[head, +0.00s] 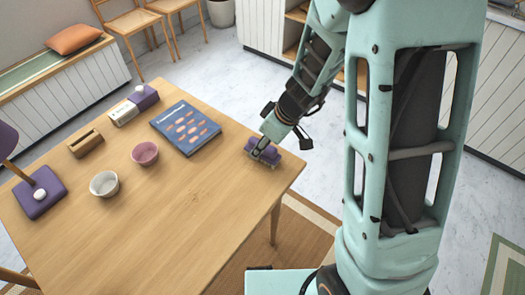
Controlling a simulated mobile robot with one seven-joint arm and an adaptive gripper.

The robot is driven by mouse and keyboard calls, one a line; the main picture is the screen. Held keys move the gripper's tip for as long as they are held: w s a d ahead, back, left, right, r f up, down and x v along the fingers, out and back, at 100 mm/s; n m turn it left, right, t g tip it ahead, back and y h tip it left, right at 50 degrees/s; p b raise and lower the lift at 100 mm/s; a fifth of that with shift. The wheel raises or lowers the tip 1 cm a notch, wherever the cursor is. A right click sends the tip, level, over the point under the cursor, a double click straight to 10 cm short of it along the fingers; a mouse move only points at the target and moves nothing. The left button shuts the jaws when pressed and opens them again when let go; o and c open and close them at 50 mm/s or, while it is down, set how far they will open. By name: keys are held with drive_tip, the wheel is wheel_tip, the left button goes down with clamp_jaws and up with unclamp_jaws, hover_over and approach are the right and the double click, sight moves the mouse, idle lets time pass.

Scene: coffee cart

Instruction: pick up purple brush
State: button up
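The purple brush (270,156) lies on the wooden table (190,235) near its right corner. It has a purple back and a paler strip along its lower edge. My gripper (258,153) is down at the brush, with its fingers over the brush's left part. The fingers overlap the brush in this view. I cannot tell whether they are closed on it or only around it. The brush seems to rest on the tabletop.
A blue book (185,128) lies left of the brush. The front tabletop is clear.

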drive_tip(key=c, duration=1)
drive_tip(key=shift+r+p, duration=0.2)
drive_tip(key=shift+p, duration=0.1)
